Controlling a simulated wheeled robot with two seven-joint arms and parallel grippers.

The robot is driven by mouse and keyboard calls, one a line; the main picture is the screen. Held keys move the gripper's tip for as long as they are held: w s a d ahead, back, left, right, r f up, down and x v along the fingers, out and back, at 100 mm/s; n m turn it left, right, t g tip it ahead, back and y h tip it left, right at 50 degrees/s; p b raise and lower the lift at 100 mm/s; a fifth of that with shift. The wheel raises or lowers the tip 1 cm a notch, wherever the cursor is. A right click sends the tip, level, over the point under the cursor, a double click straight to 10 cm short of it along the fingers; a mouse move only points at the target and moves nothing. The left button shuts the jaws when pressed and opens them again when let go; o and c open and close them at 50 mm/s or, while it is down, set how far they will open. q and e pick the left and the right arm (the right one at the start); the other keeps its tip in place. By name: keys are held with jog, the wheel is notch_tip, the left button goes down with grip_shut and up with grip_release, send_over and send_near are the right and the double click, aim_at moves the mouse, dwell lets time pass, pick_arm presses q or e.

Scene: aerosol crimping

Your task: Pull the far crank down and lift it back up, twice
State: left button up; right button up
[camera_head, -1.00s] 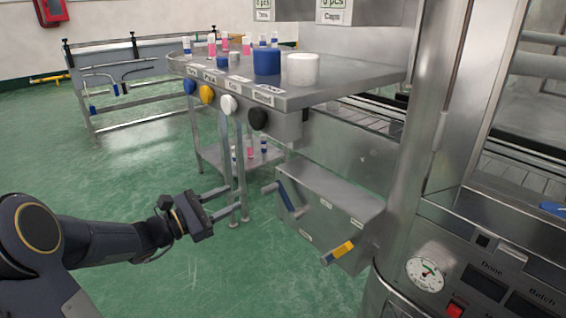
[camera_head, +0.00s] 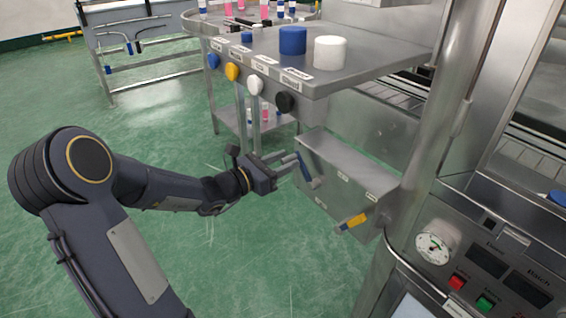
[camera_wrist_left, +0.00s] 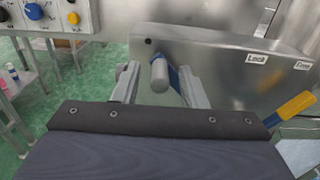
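The far crank (camera_head: 309,172) has a blue arm and a grey handle, on the left part of the steel box (camera_head: 350,172). Its blue arm slants, with the handle at the upper end. In the left wrist view the handle (camera_wrist_left: 160,77) points toward me, between the two fingers. My left gripper (camera_head: 289,164) is open at the handle, with a gap visible on each side of it. It also shows in the left wrist view (camera_wrist_left: 160,83). My right gripper is not in view.
A second crank with a yellow grip (camera_head: 353,221) is on the same box, nearer me. Above is a steel shelf (camera_head: 370,62) with colored knobs (camera_head: 285,102) along its edge. A control panel (camera_head: 475,265) stands at the right.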

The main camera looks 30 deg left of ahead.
pick_arm(q)
jog(key=shift+c, duration=0.5)
grip_shut()
jog(key=shift+w+a+f+n+p, duration=0.15)
jog(key=shift+a+f+n+p, duration=0.15)
jog(key=shift+n+p, duration=0.55)
notch_tip(320, 180, down, 12)
jog(key=n+p, duration=1.1)
jog(key=n, duration=0.5)
jog(key=shift+d+r, duration=0.15)
jog(key=shift+d, duration=0.15)
jog(key=shift+s+n, duration=0.2)
jog(key=shift+n, duration=0.05)
